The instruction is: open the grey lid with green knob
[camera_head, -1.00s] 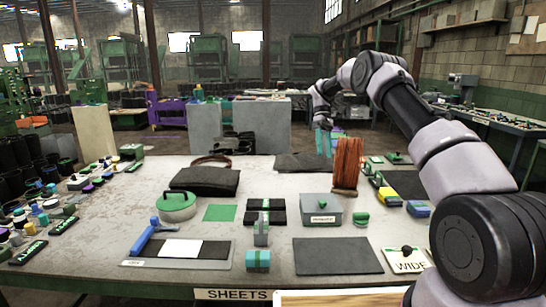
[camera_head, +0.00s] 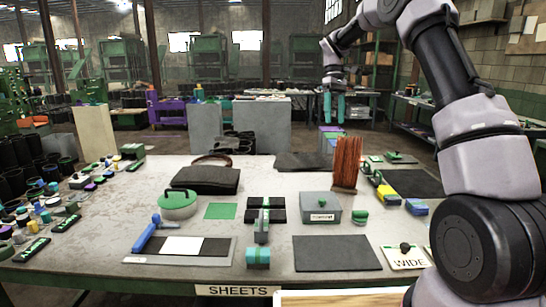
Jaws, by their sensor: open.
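A grey box with a grey lid and a small green knob (camera_head: 321,202) stands right of the table's middle, and the lid sits on it. A small label is on its front. My gripper (camera_head: 333,118) has teal fingers pointing down. It is open and empty, and in the picture it is well above the lid, near the far end of the table.
A bundle of orange-brown strands (camera_head: 346,165) stands upright behind the box, below my gripper. Black blocks (camera_head: 278,208) lie left of the box, and a small green roll (camera_head: 360,216) lies right of it. A dark flat sheet (camera_head: 338,254) lies in front.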

